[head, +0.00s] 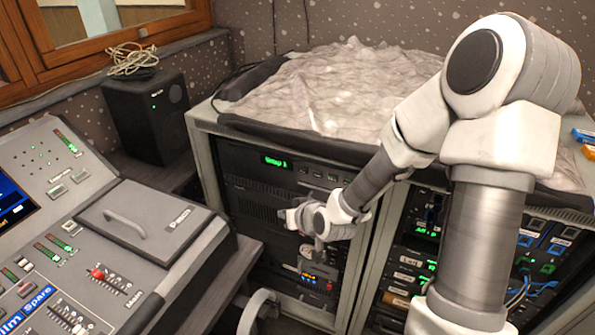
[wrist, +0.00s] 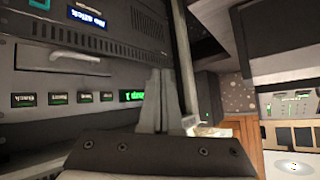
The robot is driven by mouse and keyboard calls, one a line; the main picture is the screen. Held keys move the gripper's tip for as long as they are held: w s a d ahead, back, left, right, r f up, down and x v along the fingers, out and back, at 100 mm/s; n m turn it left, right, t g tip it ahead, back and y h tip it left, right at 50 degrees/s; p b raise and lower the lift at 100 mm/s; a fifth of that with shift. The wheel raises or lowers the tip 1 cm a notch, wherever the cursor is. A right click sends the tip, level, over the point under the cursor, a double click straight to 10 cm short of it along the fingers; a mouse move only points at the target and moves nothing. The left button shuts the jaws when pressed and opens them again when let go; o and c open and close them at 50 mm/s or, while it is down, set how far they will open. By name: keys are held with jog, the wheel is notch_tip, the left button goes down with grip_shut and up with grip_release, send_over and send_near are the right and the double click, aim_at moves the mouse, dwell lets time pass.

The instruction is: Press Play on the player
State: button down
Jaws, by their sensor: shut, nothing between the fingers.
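The left rack cabinet holds a black unit with a green display (head: 275,162) and a row of small buttons (head: 325,175) to its right. In the wrist view, a green display (wrist: 131,95) and several labelled buttons (wrist: 64,99) line up left of my fingers. I cannot tell which unit is the player, and no Play label is readable. My gripper (head: 285,216) is shut and empty in front of the rack, below the green display in the head view. In the wrist view its fingers (wrist: 158,75) are together; contact with the panel cannot be told.
A blue display (wrist: 87,17) and a silver handle (wrist: 78,58) show on the rack front. The mixing desk (head: 130,222) stands at left, a black speaker (head: 147,112) behind it. A crumpled grey cover (head: 330,85) lies on the rack. A second rack bay (head: 420,240) is at right.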

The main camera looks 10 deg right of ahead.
aim_at(303, 170)
jog(key=shift+w+d+m+t+h+b, duration=0.2)
jog(key=shift+w+m+t+b, duration=0.35)
jog(key=shift+w+m+t, duration=0.45)
jog(key=shift+w+d+m+t+h+b, duration=0.15)
jog(key=shift+w+m+t+b, duration=0.55)
jog(key=shift+m+t, duration=0.5)
jog(key=shift+w+d+m+t+h+b, duration=0.2)
jog(key=shift+w+m+t+b, duration=0.25)
jog(key=shift+w+m+t, duration=0.65)
jog(key=shift+s, duration=0.15)
jog(key=shift+w+d, duration=0.85)
jog(key=shift+w, duration=0.35)
jog(key=shift+w+d, duration=0.85)
jog(key=shift+w, duration=0.35)
jog(key=shift+w+d, duration=0.85)
jog(key=shift+w, duration=0.35)
jog(key=shift+w+d, duration=0.1)
jog(key=shift+w+d, duration=0.2)
